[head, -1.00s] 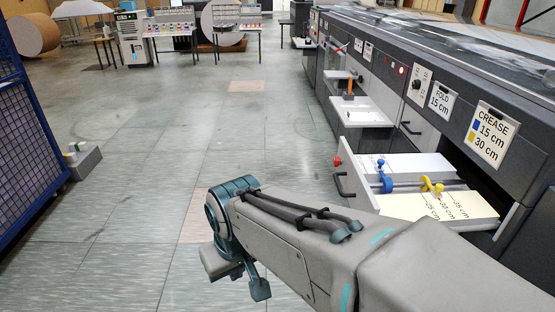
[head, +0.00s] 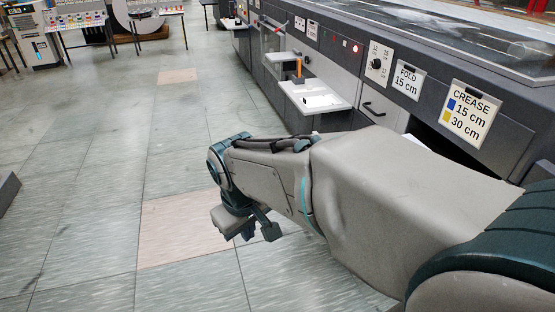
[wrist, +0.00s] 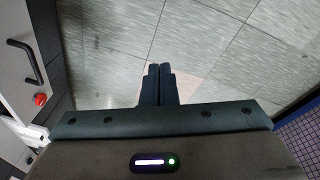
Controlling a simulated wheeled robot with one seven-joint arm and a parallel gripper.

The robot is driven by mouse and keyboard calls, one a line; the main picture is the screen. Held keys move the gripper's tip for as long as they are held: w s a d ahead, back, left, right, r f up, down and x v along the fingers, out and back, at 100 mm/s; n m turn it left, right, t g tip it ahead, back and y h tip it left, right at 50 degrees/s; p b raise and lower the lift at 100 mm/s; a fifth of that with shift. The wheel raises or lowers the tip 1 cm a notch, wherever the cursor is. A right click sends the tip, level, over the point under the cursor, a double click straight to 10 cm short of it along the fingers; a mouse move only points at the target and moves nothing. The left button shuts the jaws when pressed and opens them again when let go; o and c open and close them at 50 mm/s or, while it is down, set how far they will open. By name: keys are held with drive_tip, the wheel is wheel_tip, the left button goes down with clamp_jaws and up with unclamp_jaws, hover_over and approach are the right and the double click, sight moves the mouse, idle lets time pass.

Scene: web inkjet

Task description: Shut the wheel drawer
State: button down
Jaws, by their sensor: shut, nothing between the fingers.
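The wheel drawer is pulled out below the CREASE sign (head: 473,113). My arm hides most of it in the head view, leaving a pale sliver (head: 416,143) beside the dark opening. In the wrist view, part of a white drawer (wrist: 16,135) and a red knob (wrist: 40,99) show at the left edge. Its blue and yellow wheels are hidden now. My gripper (wrist: 158,68) is shut and empty, over bare floor to the right of the drawer and apart from it.
A closed front with a black handle (head: 373,109) lies under the FOLD sign (head: 407,80). Farther along, a white tray (head: 314,97) sticks out from the machine. A blue mesh cage (wrist: 300,145) stands at right in the wrist view.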

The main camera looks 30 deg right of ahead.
drive_tip(key=w+d+f+n+g+h, duration=0.2)
drive_tip(key=w+d+f+n+h, duration=0.25)
drive_tip(key=w+d+n, duration=0.35)
drive_tip(key=w+d+f+n+g+h, duration=0.25)
drive_tip(key=w+d+n+h, duration=0.25)
drive_tip(key=w+d, duration=0.45)
drive_tip(key=d+r+p+x, duration=0.1)
drive_tip(key=x, duration=1)
drive_tip(key=shift+w+d+p, duration=0.2)
drive_tip(key=shift+d+p, duration=0.2)
